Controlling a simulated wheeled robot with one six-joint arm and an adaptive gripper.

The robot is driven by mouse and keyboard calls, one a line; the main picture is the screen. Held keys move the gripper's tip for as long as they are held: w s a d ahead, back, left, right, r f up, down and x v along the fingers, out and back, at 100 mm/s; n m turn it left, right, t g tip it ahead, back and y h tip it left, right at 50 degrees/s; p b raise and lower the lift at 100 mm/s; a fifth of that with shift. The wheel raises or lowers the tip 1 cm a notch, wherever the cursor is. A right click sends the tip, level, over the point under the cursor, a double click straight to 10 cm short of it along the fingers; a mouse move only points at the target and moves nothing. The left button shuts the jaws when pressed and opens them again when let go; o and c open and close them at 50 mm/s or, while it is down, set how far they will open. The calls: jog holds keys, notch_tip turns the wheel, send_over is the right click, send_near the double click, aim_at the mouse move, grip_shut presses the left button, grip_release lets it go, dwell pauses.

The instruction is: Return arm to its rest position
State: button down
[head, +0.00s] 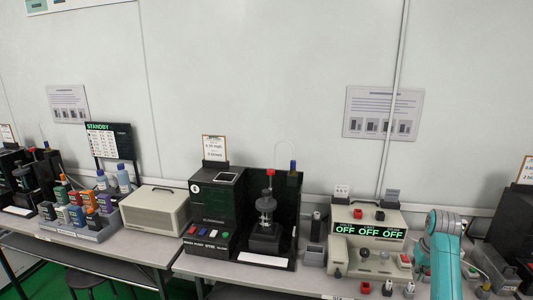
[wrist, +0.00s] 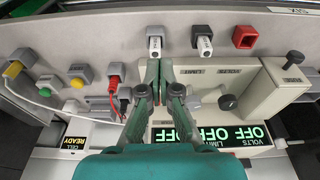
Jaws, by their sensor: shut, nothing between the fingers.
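My teal arm (head: 440,258) stands at the lower right in the head view, in front of the bench. My gripper (wrist: 159,66) shows in the wrist view, its two grey-green fingers together with nothing between them. The fingertips lie over the beige power supply (wrist: 215,88), whose display reads OFF several times. In the head view, the same power supply (head: 368,248) stands just left of my arm. The gripper cannot be made out in the head view. Whether the fingers touch anything cannot be told.
Beside the fingers in the wrist view are a black-and-white plug (wrist: 154,42), another plug (wrist: 202,40), a red square socket (wrist: 245,37) and a red lead (wrist: 114,92). A black test stand (head: 268,215) and a beige box (head: 155,208) stand farther left on the bench (head: 150,247).

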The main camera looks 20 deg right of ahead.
jog(key=s+a+f+n+t+h, duration=0.1)
jog(key=s+a+f+t, duration=0.1)
jog(key=a+f, duration=0.9)
jog(key=s+a+f+n+t+h, duration=0.1)
jog(key=s+a+f+t, duration=0.1)
jog(key=a+f, duration=0.9)
jog(key=s+a+f+t, duration=0.2)
jog(key=s+a+f, duration=0.1)
jog(key=s+a, duration=0.55)
jog(key=s+a+r+n+t, duration=0.25)
jog(key=s+a+r, duration=0.35)
jog(key=s+a, duration=0.75)
jog(key=s+a+r+n+t+y, duration=0.1)
jog(key=s+a+r+t, duration=0.1)
jog(key=s+r, duration=0.5)
jog(key=s+a+r+t+y, duration=0.2)
jog(key=s+r, duration=0.5)
jog(key=r, duration=0.5)
jog(key=shift+a+n+t, duration=0.35)
jog(key=shift+w, duration=0.1)
